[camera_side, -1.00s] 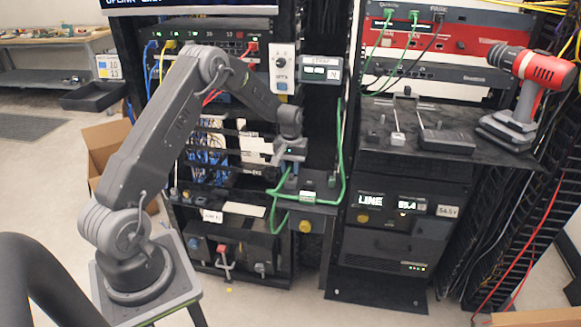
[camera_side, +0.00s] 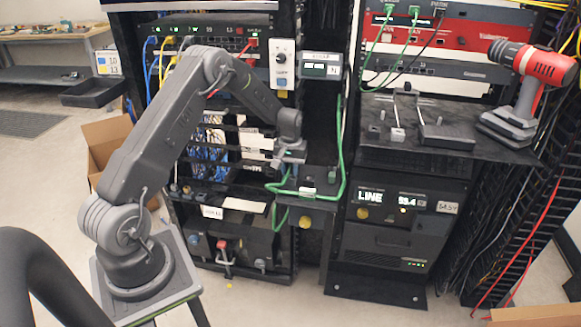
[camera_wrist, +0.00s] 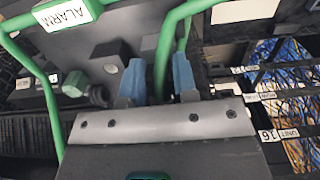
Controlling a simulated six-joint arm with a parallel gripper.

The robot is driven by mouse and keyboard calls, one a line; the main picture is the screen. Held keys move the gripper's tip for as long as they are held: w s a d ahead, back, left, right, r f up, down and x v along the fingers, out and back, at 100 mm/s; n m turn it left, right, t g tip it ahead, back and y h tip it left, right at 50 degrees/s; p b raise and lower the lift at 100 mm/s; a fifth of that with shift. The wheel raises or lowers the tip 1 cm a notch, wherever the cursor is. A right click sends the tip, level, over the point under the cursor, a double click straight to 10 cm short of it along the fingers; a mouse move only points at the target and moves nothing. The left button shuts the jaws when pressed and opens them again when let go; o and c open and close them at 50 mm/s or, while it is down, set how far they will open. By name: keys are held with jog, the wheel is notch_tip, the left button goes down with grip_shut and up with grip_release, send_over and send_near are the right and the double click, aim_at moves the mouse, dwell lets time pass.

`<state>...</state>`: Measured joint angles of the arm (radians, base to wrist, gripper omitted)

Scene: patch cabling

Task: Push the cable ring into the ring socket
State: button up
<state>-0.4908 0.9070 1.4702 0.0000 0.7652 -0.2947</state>
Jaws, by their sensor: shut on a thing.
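My gripper (camera_side: 288,160) is over the small dark shelf on the rack in the side view. In the wrist view its two blue fingertips (camera_wrist: 158,80) stand on either side of a green cable (camera_wrist: 163,60), shut on it. The cable loops around the shelf in the side view (camera_side: 342,150). I cannot make out the cable ring at its end; the fingers and gripper body hide that part. The ring socket cannot be told for certain in either view.
A label reading ALARM (camera_wrist: 67,12) and a green plug (camera_wrist: 75,84) are left of the fingers. Blue cable bundles (camera_wrist: 285,60) are at the right. In the side view a red drill (camera_side: 540,65) stands on a shelf to the right.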

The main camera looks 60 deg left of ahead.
aim_at(291, 167)
jog(key=shift+f, duration=0.55)
jog(key=o, duration=1)
jog(key=shift+r, duration=0.15)
notch_tip(291, 167, up, 14)
jog(key=shift+f, duration=0.2)
jog(key=s+d+r+m+t, duration=0.35)
jog(key=s+d+r, duration=0.65)
jog(key=d+r, duration=0.5)
jog(key=s+d+m+t, duration=0.1)
jog(key=s+d+m, duration=0.1)
jog(key=s+d, duration=0.3)
jog(key=s+d+m+t, duration=0.1)
jog(key=s+d+m, duration=0.2)
jog(key=s, duration=0.9)
jog(key=shift+d, duration=0.85)
